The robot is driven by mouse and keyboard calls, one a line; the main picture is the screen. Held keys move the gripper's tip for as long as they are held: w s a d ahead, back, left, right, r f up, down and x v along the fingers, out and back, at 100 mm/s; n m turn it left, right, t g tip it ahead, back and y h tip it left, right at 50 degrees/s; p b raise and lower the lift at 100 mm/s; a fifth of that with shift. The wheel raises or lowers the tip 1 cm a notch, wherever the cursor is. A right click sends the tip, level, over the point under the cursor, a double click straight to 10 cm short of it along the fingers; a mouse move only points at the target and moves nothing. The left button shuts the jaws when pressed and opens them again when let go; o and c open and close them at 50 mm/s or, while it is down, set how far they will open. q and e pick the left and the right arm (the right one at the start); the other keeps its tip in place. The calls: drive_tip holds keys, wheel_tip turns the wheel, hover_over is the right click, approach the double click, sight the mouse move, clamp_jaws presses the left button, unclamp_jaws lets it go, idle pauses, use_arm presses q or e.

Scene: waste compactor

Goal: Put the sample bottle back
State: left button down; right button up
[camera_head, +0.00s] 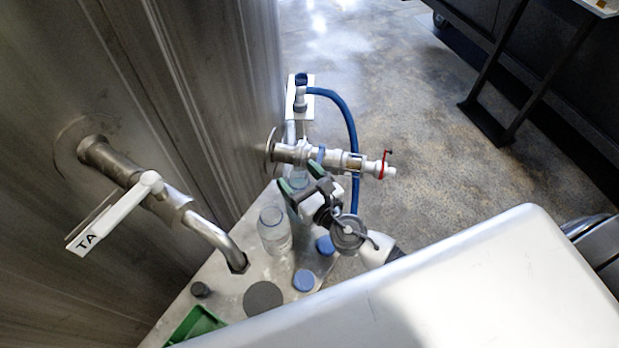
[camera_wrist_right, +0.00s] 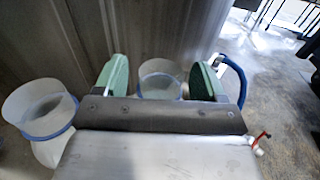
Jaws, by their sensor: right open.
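A clear open bottle (camera_head: 274,232) stands on the metal shelf below the tank wall. A second clear bottle (camera_head: 299,179) shows partly behind my right gripper (camera_head: 302,180). In the right wrist view this bottle (camera_wrist_right: 160,81), with a blue ring, lies between the two green finger pads of my right gripper (camera_wrist_right: 160,80), with gaps at both sides. The gripper is open; I cannot tell how deep the bottle sits between the fingers. The other bottle (camera_wrist_right: 42,108) shows at the left of that view. My left gripper is not in view.
Two blue caps (camera_head: 303,280) (camera_head: 325,245), a dark disc (camera_head: 263,297) and a green object (camera_head: 196,326) are on the shelf (camera_head: 226,288). A bent pipe with a "TA" handle (camera_head: 112,214), a red-levered valve (camera_head: 350,162) and a blue hose (camera_head: 350,120) are close by. Open floor lies behind.

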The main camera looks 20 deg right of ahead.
drive_tip(key=b+v, duration=0.3)
drive_tip(key=v, duration=0.8)
drive_tip(key=shift+s, duration=0.35)
